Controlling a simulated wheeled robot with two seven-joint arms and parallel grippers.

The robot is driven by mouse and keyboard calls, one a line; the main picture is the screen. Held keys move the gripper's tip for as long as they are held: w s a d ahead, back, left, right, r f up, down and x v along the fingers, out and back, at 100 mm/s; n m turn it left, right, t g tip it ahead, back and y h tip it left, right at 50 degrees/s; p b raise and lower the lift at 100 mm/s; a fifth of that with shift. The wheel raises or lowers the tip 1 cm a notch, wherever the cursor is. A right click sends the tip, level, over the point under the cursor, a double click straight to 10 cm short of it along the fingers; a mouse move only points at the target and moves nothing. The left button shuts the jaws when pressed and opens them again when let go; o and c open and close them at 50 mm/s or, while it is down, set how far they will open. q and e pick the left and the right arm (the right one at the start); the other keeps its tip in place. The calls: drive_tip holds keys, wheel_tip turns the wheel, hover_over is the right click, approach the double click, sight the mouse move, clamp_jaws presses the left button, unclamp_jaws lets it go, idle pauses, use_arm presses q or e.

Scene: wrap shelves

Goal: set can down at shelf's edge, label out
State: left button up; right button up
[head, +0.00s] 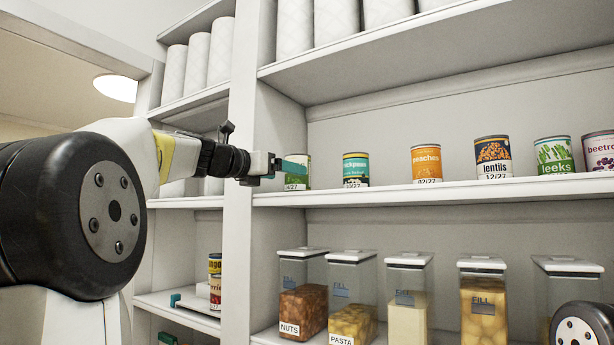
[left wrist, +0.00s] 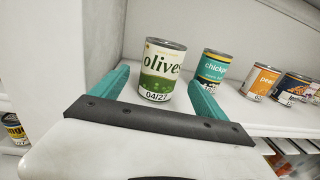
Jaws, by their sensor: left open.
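The olives can (left wrist: 160,72), with a white and green label and a 04/27 date strip, stands upright on the middle shelf at its left end, label facing out. In the head view the can (head: 297,172) is partly hidden behind my left gripper. My left gripper (left wrist: 158,85) is open, with a teal finger on either side of the can and gaps visible between fingers and can. The gripper also shows in the head view (head: 290,168). My right gripper is not in view.
To the right on the same shelf (head: 390,192) stand the chickpeas can (head: 356,170), peaches can (head: 426,164), lentils can (head: 493,158), leeks can (head: 554,155) and beetroot can (head: 599,151). An upright panel (head: 240,130) borders the left. Lidded containers (head: 352,312) stand below.

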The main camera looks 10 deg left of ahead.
use_arm(q)
drive_tip(key=v, duration=0.6)
drive_tip(key=s+d+f+m+g+y, duration=0.1)
drive_tip(key=s+d+f+m+g, duration=0.3)
drive_tip(key=f+m, duration=0.6)
drive_tip(key=s+d+f+m+g+y, duration=0.15)
drive_tip(key=s+d+f+m, duration=0.4)
drive_tip(key=f, duration=0.75)
drive_tip(key=s+f+m+g+y, duration=0.1)
drive_tip(key=s+f+m+g, duration=0.1)
drive_tip(key=s+f+m, duration=0.4)
drive_tip(key=s+f+m+g+y, duration=0.2)
drive_tip(key=s+f+m, duration=0.4)
drive_tip(key=f+m, duration=0.4)
wheel_tip(320, 180, down, 4)
drive_tip(key=shift+s+d, duration=0.2)
drive_tip(key=shift+d, duration=0.15)
